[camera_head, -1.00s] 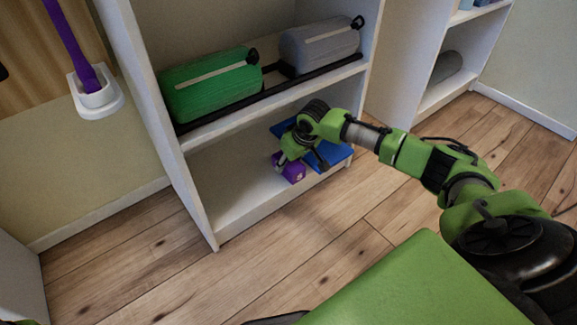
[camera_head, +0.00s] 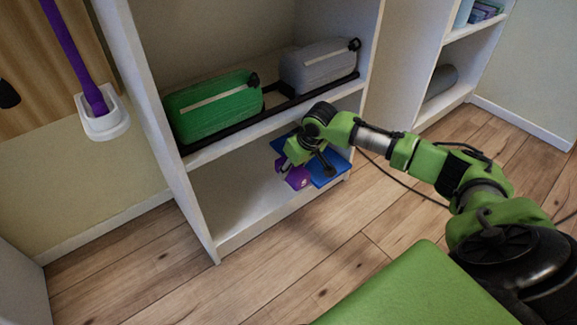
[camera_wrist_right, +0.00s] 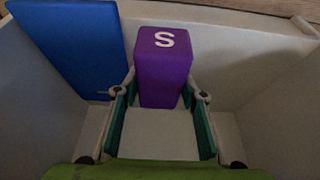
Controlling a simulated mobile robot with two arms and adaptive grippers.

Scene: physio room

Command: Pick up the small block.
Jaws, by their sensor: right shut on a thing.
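The small block is purple with a white letter S on one face. In the right wrist view the block (camera_wrist_right: 163,75) stands between the two fingers of my right gripper (camera_wrist_right: 160,98), which is shut on it. In the head view the block (camera_head: 297,179) shows at the front of the lower shelf (camera_head: 240,195), with my right gripper (camera_head: 291,163) over it. The gripper hides part of the block there. I cannot tell whether the block touches the shelf. My left gripper is not in view.
A green case (camera_head: 212,107) and a grey case (camera_head: 319,67) stand on the shelf above. A white upright panel (camera_head: 165,130) bounds the shelf at left.

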